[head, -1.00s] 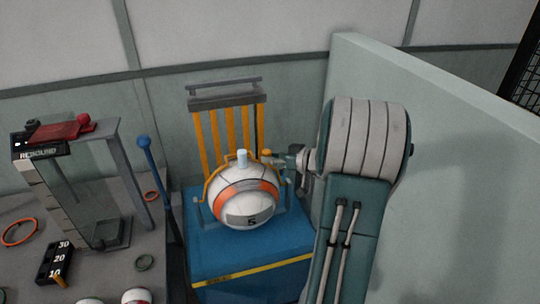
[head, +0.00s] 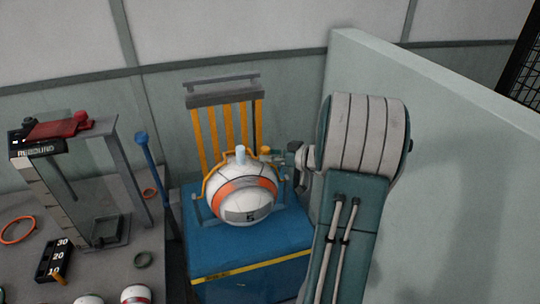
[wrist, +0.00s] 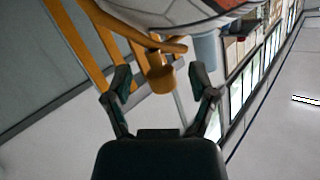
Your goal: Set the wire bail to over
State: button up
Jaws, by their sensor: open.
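A white ball (head: 246,203) with orange bands and a number 5 sits in a blue press (head: 250,250). The yellow wire bail (head: 207,181) shows along the ball's upper left edge; part of it is hidden behind the ball. Its knob (head: 265,150) is at the ball's upper right. My gripper (head: 287,155) is just right of the knob. In the wrist view, the knob (wrist: 160,77) is just beyond and between the open fingertips of my gripper (wrist: 164,88), with no finger visibly touching it.
Yellow upright bars (head: 228,130) with a grey top bar stand behind the ball. A blue lever (head: 152,170) stands left of the press. A pale partition (head: 450,150) is close on the right. A grey table (head: 115,270) with a rebound stand is at left.

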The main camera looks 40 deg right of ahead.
jog(key=v, duration=1.2)
jog(key=shift+f, duration=0.1)
jog(key=w+a+r+g+y, duration=0.15)
jog(key=a+g, duration=0.65)
jog(key=a, duration=1.4)
jog(key=s+a+r+m+h, duration=0.1)
jog(key=s+a+r+h, duration=0.1)
jog(key=s+a+h, duration=0.5)
jog(key=s+a, duration=0.2)
jog(key=a, duration=0.3)
jog(key=shift+s+a+r+g, duration=0.15)
jog(key=shift+a+r+g, duration=0.15)
jog(key=shift+a, duration=0.1)
